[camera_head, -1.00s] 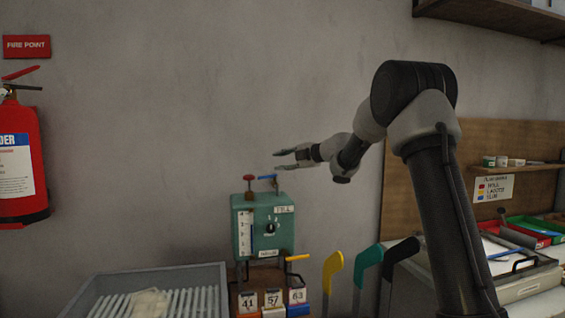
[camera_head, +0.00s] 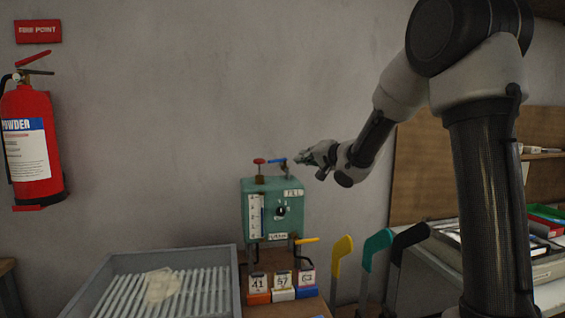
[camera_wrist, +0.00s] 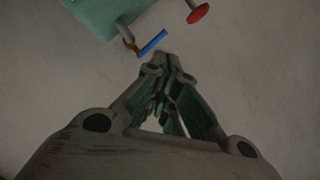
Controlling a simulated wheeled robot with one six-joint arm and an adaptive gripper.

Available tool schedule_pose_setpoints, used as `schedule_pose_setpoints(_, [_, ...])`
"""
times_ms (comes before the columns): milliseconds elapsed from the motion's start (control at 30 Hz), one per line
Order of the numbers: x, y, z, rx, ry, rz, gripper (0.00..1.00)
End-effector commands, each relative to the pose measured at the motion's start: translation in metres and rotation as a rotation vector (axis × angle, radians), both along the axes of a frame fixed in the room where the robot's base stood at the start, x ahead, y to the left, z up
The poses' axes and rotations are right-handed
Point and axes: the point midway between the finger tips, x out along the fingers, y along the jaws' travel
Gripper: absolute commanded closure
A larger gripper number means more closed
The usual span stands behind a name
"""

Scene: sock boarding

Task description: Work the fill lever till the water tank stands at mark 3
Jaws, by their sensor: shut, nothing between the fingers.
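The teal water tank (camera_head: 273,212) stands on a wooden bench against the wall, with a FILL label and a white gauge strip (camera_head: 256,216) on its front. I cannot read the water level on it. A blue lever (camera_head: 276,161) and a red knob (camera_head: 259,161) are on its top; a yellow lever (camera_head: 307,240) is at its lower right. My gripper (camera_head: 305,157) is shut and empty, just right of the blue lever. In the wrist view the shut fingertips (camera_wrist: 166,58) are close to the blue lever's end (camera_wrist: 153,42); I cannot tell whether they touch.
A grey ribbed tray (camera_head: 190,292) with a pale cloth stands to the left. Numbered tags (camera_head: 282,281) are below the tank. Yellow, teal and black sock boards (camera_head: 376,243) stand to the right. A fire extinguisher (camera_head: 30,145) hangs on the left wall. The wall above the tank is clear.

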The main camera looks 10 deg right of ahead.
Motion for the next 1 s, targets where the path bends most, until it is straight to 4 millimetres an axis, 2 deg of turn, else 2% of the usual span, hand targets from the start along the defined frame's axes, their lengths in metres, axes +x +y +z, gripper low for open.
schedule_pose_setpoints(100, [-0.001, -0.008, -0.007, 0.269, 0.131, -0.084, 1.00])
schedule_pose_setpoints(200, [-0.001, -0.009, -0.008, 0.414, 0.197, -0.121, 1.00])
schedule_pose_setpoints(300, [0.000, -0.009, -0.008, 0.486, 0.230, -0.137, 1.00])
schedule_pose_setpoints(467, [0.011, -0.004, -0.011, 0.507, 0.241, -0.140, 1.00])
schedule_pose_setpoints(567, [0.026, 0.003, -0.015, 0.506, 0.242, -0.140, 1.00])
schedule_pose_setpoints(800, [0.074, 0.024, -0.025, 0.503, 0.239, -0.138, 1.00])
schedule_pose_setpoints(1000, [0.106, 0.037, -0.031, 0.503, 0.238, -0.138, 1.00])
